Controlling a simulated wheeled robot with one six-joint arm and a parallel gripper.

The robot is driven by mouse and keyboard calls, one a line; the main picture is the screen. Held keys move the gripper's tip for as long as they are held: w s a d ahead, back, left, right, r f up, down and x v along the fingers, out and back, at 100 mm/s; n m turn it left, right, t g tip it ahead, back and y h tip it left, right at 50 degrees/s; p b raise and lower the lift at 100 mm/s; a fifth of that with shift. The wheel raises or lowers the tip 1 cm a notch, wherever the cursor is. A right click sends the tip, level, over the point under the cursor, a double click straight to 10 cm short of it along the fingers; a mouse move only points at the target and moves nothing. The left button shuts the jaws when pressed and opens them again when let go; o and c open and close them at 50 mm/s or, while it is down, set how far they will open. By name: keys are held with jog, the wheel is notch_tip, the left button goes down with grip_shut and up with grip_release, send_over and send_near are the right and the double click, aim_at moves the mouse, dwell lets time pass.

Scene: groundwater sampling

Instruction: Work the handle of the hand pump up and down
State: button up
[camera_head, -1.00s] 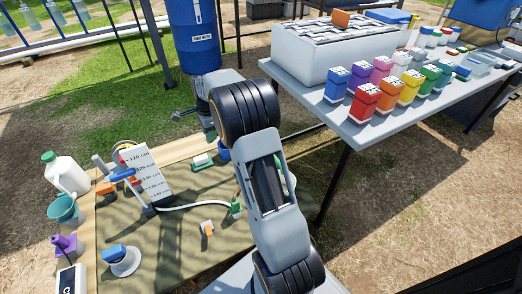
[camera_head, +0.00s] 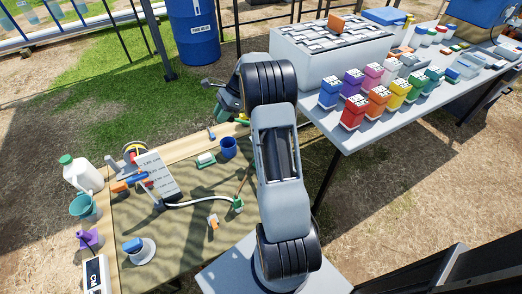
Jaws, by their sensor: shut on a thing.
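A small green body (camera_head: 237,204) with a white hose running left from it stands on the mat; it seems to be the hand pump. A thin brownish rod (camera_head: 243,183) rises from it and leans right, passing behind my arm; it is probably the handle. The rod's upper end is hidden. My arm stands in the middle of the view, with its wrist end up and left of the elbow. My gripper's fingers are hidden behind the arm, so their hold on the rod cannot be seen.
A measuring board (camera_head: 160,172) stands at the hose's other end. A blue mug (camera_head: 228,147), a white jug (camera_head: 82,173) and a teal bucket (camera_head: 84,206) stand around the mat (camera_head: 195,255). A grey table (camera_head: 340,143) with several coloured bottles stands right of my arm.

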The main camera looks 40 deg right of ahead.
jog(key=shift+a+r, duration=0.1)
jog(key=shift+a, duration=0.05)
jog(key=a+f+h, duration=0.2)
jog(key=f+h, duration=0.1)
jog(key=f, duration=0.2)
jog(key=w+a+f+g+h, duration=0.1)
jog(key=a+f+h, duration=0.1)
jog(key=f+h, duration=0.2)
jog(key=shift+a+f, duration=0.25)
jog(key=shift+f, duration=0.6)
jog(key=o, duration=0.6)
jog(key=shift+a, duration=0.2)
jog(key=shift+o, duration=1.4)
jog(key=shift+d, duration=0.25)
jog(key=shift+r, duration=0.15)
notch_tip(320, 180, up, 14)
jog(key=p, duration=0.2)
jog(key=shift+f+p, duration=0.2)
jog(key=shift+p, duration=0.2)
